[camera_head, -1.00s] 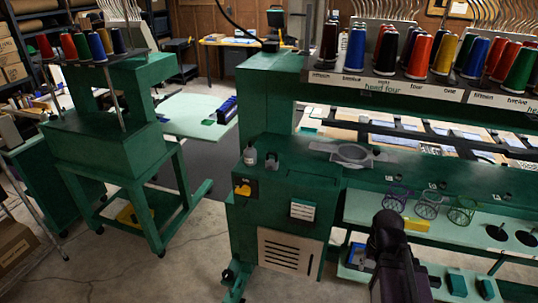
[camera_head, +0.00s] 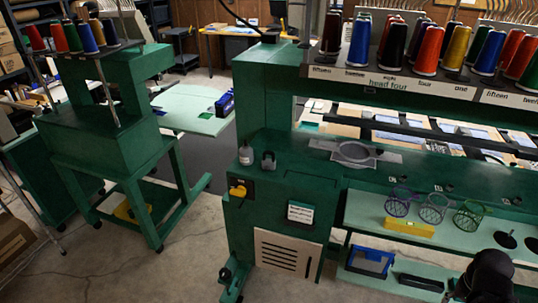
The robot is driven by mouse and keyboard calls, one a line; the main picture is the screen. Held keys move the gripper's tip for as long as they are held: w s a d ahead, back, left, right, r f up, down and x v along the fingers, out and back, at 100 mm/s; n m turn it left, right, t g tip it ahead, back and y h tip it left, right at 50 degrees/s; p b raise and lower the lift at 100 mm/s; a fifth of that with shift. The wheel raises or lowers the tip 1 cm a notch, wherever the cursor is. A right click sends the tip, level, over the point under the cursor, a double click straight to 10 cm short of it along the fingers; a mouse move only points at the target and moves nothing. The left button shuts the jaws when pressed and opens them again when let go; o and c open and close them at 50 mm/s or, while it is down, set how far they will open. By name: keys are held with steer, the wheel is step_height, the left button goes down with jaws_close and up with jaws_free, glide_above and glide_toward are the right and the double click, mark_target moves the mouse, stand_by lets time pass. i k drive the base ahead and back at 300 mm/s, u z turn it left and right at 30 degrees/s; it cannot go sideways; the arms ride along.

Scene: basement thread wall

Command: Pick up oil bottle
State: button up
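A small bottle (camera_head: 246,155) with a pale body and a dark top stands upright on the left end of the green machine's flat top. It looks like the oil bottle. A small dark grey holder-like object (camera_head: 268,160) sits just right of it. My gripper (camera_head: 487,277) is at the lower right corner as a dark shape, far to the right of the bottle and nearer to me. Its fingers cannot be made out, and nothing is seen held in it.
A grey hoop plate (camera_head: 354,152) lies on the machine top right of the bottle. Thread cones (camera_head: 393,45) stand on the rack above. Wire baskets (camera_head: 433,208) and a yellow block (camera_head: 409,228) are on a shelf. Bare floor (camera_head: 185,265) lies left of the machine.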

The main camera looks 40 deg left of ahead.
mark_target(247, 152)
steer(key=z, duration=0.3)
steer(key=k, duration=1.1)
steer(key=u, duration=1.65)
steer(key=i, duration=0.8)
steer(key=z, duration=0.2)
